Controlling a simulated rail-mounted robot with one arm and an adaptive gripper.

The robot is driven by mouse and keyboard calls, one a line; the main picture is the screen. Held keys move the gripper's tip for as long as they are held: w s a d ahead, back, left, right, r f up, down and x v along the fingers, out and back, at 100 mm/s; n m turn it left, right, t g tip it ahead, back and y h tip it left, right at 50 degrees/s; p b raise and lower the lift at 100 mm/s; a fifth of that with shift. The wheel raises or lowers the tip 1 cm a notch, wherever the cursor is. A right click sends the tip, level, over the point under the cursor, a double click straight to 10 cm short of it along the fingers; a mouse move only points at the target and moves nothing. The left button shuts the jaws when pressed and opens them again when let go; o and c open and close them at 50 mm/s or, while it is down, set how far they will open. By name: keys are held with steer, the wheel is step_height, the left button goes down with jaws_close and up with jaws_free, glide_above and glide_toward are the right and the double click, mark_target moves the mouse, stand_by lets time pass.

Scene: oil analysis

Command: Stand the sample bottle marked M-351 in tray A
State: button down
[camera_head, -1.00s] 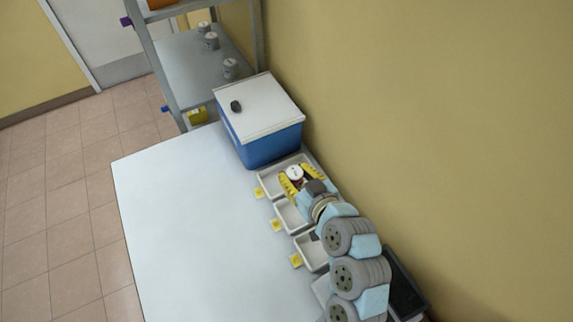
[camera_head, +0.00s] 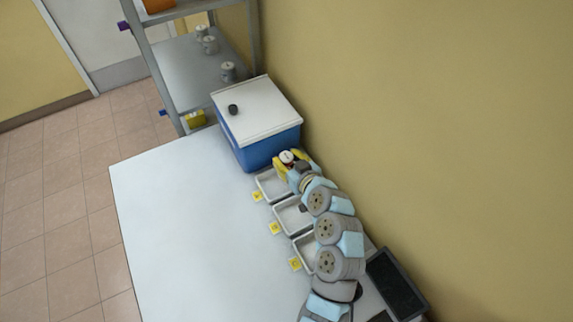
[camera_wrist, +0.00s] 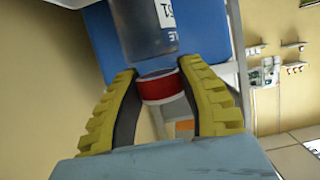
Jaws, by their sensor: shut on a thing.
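My gripper (camera_head: 291,161) is shut on a sample bottle (camera_head: 287,155), whose white top shows between the yellow fingers. A yellow tag (camera_head: 257,196), probably A, is at that tray's front.
A blue box with a white lid (camera_head: 258,112) stands just beyond the far tray, with a dark object (camera_head: 233,109) on top. A middle tray (camera_head: 279,219) and a near tray (camera_head: 298,247) follow toward me. The wall is close on the right. The white table (camera_head: 190,230) is clear at left.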

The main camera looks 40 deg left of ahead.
mark_target(288, 166)
steer(key=shift+w+a+f, duration=0.1)
steer(key=shift+w+f, duration=0.05)
steer(key=shift+f, duration=1.65)
steer(key=shift+f+b, duration=0.15)
steer(key=shift+b, duration=0.2)
steer(key=c, duration=0.7)
jaws_free()
steer(key=shift+r+p, duration=0.25)
steer(key=shift+p, duration=0.1)
steer(key=shift+d, duration=0.3)
steer(key=v, duration=1.1)
steer(key=shift+d+r+b, duration=0.1)
steer(key=shift+b, duration=0.2)
